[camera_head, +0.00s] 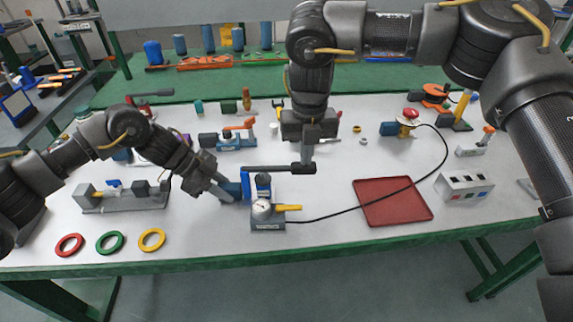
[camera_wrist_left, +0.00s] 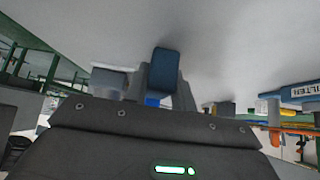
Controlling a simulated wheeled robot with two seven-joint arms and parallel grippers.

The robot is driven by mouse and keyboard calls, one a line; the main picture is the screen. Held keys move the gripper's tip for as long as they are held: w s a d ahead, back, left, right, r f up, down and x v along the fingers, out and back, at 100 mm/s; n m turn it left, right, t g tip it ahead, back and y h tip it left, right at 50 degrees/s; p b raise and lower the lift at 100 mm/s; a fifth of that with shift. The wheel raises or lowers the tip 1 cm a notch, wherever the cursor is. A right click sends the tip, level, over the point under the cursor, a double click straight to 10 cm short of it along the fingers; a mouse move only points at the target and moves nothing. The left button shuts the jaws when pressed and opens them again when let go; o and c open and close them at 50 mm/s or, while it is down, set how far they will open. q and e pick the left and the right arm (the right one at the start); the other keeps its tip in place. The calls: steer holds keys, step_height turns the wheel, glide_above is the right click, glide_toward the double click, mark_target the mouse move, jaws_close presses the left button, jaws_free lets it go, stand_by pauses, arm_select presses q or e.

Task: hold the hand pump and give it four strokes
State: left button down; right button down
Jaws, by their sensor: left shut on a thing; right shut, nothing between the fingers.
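The hand pump (camera_head: 265,222) stands near the table's front edge, with a grey base, a round white gauge and a yellow handle beside it. A black lever (camera_head: 276,169) runs rightward from its top, looking about level. My left gripper (camera_head: 229,195) comes from the left, shut on the pump's blue part at its left side. In the left wrist view a blue block (camera_wrist_left: 165,64) shows at the fingers (camera_wrist_left: 170,92). My right gripper (camera_head: 308,160) is shut with nothing between its fingers; its tips are at the lever's right end. I cannot tell if they touch it.
A black hose (camera_head: 360,208) runs from the pump across a red tray (camera_head: 392,203) to a device with a red knob (camera_head: 410,114). Red, green and yellow rings (camera_head: 110,242) lie front left. A grey socket box (camera_head: 464,188) stands right of the tray.

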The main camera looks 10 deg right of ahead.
steer(key=shift+r, duration=2.5)
arm_select(q)
steer(key=c, duration=1.1)
jaws_free()
steer(key=shift+r, duration=0.1)
steer(key=v, duration=1.2)
